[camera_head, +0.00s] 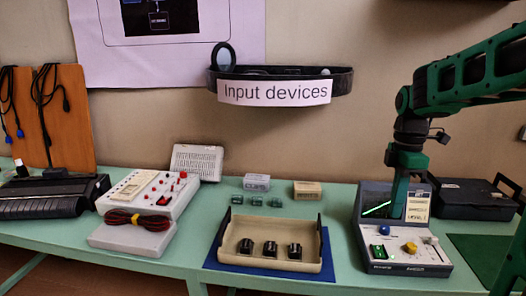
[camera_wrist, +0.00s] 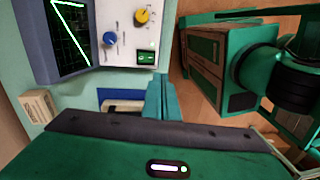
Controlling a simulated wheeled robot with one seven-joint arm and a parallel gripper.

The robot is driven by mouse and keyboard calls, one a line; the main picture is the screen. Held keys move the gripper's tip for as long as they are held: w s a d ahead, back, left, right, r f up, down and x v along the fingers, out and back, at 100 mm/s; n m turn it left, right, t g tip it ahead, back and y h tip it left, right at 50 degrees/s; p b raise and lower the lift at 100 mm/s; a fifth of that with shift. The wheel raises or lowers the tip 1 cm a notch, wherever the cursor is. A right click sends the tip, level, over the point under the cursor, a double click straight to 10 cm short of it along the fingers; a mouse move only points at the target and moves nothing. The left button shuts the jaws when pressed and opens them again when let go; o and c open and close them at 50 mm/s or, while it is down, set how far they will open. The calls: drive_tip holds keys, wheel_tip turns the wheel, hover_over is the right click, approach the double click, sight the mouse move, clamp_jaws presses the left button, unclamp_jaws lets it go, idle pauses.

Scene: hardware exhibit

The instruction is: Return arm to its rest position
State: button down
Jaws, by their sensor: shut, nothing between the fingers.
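My green arm comes in from the upper right in the head view and bends down to my gripper (camera_head: 398,205). The gripper hangs in front of a grey instrument (camera_head: 395,266) with a green-trace screen, a blue knob, a yellow knob and a lit green switch. It covers part of the instrument's face; whether it touches cannot be told. In the wrist view the green fingers (camera_wrist: 160,97) are together and empty. The instrument's panel (camera_wrist: 125,20) shows above them, with the trace screen at its left.
A beige tray (camera_head: 227,256) with three dark parts stands left of the instrument on a blue mat. A black case (camera_head: 478,205) stands at the right. A white console (camera_head: 150,192) and a dark printer-like device (camera_head: 45,200) stand at the left. A wall shelf (camera_head: 345,82) hangs above the green table (camera_head: 335,205).

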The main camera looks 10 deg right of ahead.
drive_tip(key=s+f+m, duration=0.3)
drive_tip(key=s+m, duration=0.7)
drive_tip(key=s+f+m+t, duration=0.1)
drive_tip(key=s+f+m, duration=0.2)
drive_tip(key=s+m, duration=0.7)
drive_tip(key=shift+s+m, duration=0.4)
drive_tip(key=shift+s, duration=0.1)
drive_tip(key=shift+a, duration=0.1)
drive_tip(key=shift+w+f, duration=0.2)
drive_tip(key=shift+w, duration=0.4)
